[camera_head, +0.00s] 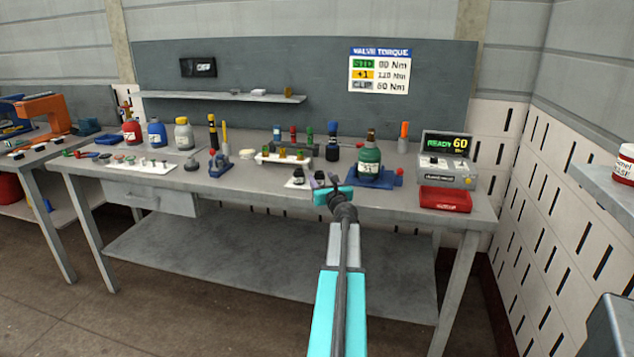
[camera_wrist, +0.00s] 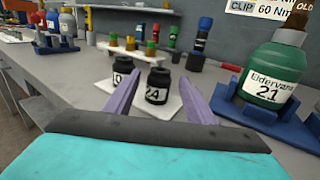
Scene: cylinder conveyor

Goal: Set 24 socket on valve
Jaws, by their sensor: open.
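A black socket (camera_wrist: 157,88), its label reading like 24, stands upright on a white mat (camera_wrist: 172,108). A second black socket (camera_wrist: 122,73) with a partly hidden label stands to its left. My gripper (camera_wrist: 161,80) is open, its purple fingers on either side of the 24 socket with gaps visible; I cannot tell whether they reach fully around it. In the head view my gripper (camera_head: 326,183) is over the bench front. A green cylinder (camera_wrist: 271,75) labelled Eldervane 21 sits in a blue cradle (camera_wrist: 245,112) at right. Its brown valve top (camera_head: 370,136) shows in the head view.
A torque box (camera_head: 447,160) reading READY 60 stands right of the cradle, behind a red case (camera_head: 445,199). A wall sign (camera_head: 379,72) lists valve torques. A white rack (camera_head: 283,158) with small coloured fittings stands behind the sockets. Tools and bottles fill the bench's left.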

